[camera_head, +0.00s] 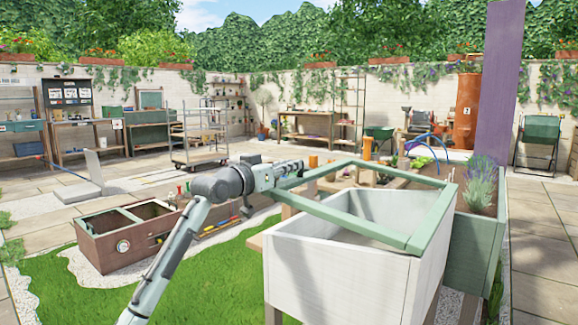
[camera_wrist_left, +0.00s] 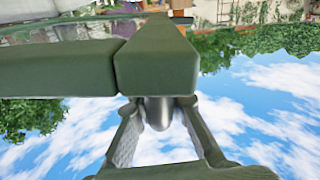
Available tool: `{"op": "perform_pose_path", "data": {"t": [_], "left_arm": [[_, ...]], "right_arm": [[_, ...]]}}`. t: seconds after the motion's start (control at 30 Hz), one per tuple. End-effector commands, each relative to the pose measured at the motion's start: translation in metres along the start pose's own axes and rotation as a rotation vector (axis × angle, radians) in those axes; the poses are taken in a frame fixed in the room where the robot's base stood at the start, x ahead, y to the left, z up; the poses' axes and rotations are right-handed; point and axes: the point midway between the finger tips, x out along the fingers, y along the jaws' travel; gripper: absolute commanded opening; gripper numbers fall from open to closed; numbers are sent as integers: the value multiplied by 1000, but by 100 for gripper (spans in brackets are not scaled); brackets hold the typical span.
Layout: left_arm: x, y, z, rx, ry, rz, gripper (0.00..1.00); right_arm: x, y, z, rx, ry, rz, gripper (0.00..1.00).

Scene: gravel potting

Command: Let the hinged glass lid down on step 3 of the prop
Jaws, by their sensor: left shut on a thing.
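The hinged lid (camera_head: 432,217) is a pale green frame with a clear pane, raised at an angle above the white wooden box (camera_head: 335,282). My left gripper (camera_head: 287,172) is at the lid's left corner. In the left wrist view the green frame (camera_wrist_left: 155,62) fills the upper part, and the fingers (camera_wrist_left: 160,110) are closed on a rounded grey knob at its edge. The stepped prop and its step 3 cannot be made out. My right gripper is not in view.
A green planter with lavender (camera_head: 482,185) stands right of the box. A purple post (camera_head: 500,80) rises at the right. A wheeled rack (camera_head: 195,140) stands on the paving behind.

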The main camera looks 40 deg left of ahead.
Motion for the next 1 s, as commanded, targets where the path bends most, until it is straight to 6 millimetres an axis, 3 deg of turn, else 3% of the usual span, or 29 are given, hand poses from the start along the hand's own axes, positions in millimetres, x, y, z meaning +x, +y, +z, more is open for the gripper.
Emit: {"op": "perform_pose_path", "data": {"t": [0.1, 0.13, 0.3, 0.67, 1.0], "left_arm": [[0, 0, -2, 0, 5, 0, 0], [0, 0, -2, 0, 5, 0, 18], [0, 0, -2, 1, 4, 0, 36], [-7, 0, 0, 1, 1, -1, 36], [-73, 0, 2, 2, -2, -1, 36]], "right_arm": [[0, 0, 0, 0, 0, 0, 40], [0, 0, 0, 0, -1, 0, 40], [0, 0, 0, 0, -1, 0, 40], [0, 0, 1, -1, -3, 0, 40], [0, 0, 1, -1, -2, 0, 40]]}}
